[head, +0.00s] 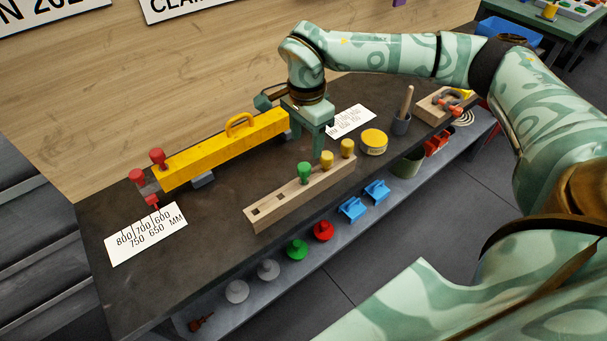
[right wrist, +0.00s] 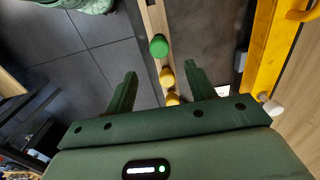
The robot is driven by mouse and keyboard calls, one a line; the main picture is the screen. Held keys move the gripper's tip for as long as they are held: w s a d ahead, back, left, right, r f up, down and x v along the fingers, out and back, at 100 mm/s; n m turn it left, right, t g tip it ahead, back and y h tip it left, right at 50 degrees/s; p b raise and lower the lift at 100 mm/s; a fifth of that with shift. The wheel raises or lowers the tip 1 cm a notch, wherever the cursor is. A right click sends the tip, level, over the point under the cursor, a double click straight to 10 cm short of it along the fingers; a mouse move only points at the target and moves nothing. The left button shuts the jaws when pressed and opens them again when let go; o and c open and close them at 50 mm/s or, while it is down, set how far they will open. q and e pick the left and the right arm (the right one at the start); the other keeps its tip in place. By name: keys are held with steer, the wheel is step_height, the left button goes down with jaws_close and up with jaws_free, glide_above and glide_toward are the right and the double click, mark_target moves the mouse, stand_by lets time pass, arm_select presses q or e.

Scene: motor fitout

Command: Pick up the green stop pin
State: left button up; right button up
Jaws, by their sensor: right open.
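The green stop pin (head: 305,172) stands upright in the wooden pin rack (head: 262,224), beside two yellow pins (head: 327,159). In the right wrist view the green pin (right wrist: 158,45) shows from above, beyond the fingertips, with the yellow pins (right wrist: 167,77) closer to the palm. My right gripper (head: 318,145) hangs over the far end of the rack, fingers down, just behind the yellow pins. Its fingers (right wrist: 160,78) are spread apart with nothing held between them. My left gripper is not in view.
A yellow beam with a handle (head: 225,145) lies behind the rack, with red pins (head: 157,157) at its left end. Colored knobs (head: 297,249) and blue parts (head: 352,209) sit on the lower shelf.

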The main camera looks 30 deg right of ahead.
mark_target(304, 166)
steer(key=f, duration=0.3)
steer(key=f+b, duration=0.1)
steer(key=f, duration=0.5)
steer(key=shift+a+f+b, duration=0.25)
steer(key=shift+f+b, duration=0.05)
steer(key=shift+r, duration=0.1)
steer(key=c, duration=1.1)
steer(key=shift+o, duration=0.2)
